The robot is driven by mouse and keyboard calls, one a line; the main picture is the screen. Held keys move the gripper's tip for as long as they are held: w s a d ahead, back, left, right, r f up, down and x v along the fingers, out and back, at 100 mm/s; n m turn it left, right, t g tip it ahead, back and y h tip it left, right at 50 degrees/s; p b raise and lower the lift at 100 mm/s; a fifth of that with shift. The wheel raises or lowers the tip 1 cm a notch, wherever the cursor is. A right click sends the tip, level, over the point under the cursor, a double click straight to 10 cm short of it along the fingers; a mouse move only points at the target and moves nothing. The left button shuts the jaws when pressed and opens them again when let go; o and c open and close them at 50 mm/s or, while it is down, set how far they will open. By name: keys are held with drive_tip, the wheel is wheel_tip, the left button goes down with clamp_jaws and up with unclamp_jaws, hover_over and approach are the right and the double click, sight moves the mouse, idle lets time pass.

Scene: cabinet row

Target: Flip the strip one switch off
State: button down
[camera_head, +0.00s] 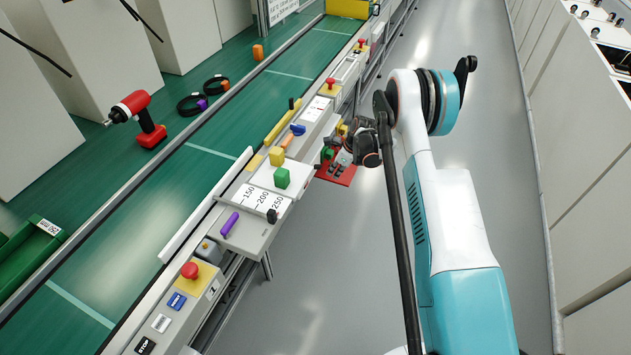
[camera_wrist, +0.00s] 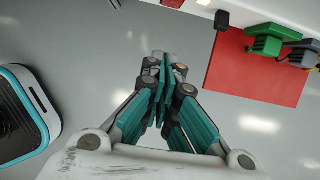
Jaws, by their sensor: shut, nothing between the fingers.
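A red plate (camera_head: 335,176) hangs off the side of the conveyor, with small dark and grey parts and a green part (camera_head: 327,154) on it. In the wrist view the red plate (camera_wrist: 245,75) is at the upper right, with a green plug-like part (camera_wrist: 272,38) and a grey part (camera_wrist: 304,55) at its edge. Which part is the strip one switch, and its position, I cannot tell. In the wrist view my gripper (camera_wrist: 166,72) is shut and empty over the grey floor, left of the plate.
Along the conveyor (camera_head: 215,155) edge are control boxes, a red emergency button (camera_head: 190,270), a purple handle (camera_head: 229,222), and yellow (camera_head: 276,156) and green (camera_head: 282,178) blocks. The floor (camera_head: 300,310) on the right is clear.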

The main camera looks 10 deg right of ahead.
drive_tip(key=shift+f, duration=0.1)
drive_tip(key=w+a+f+b, duration=0.4)
drive_tip(key=a+f+b, duration=0.1)
drive_tip(key=f, duration=0.3)
drive_tip(key=shift+w+a+f, duration=0.25)
drive_tip(key=shift+a+f, duration=0.05)
drive_tip(key=shift+a, duration=0.25)
drive_tip(key=shift+s, duration=0.1)
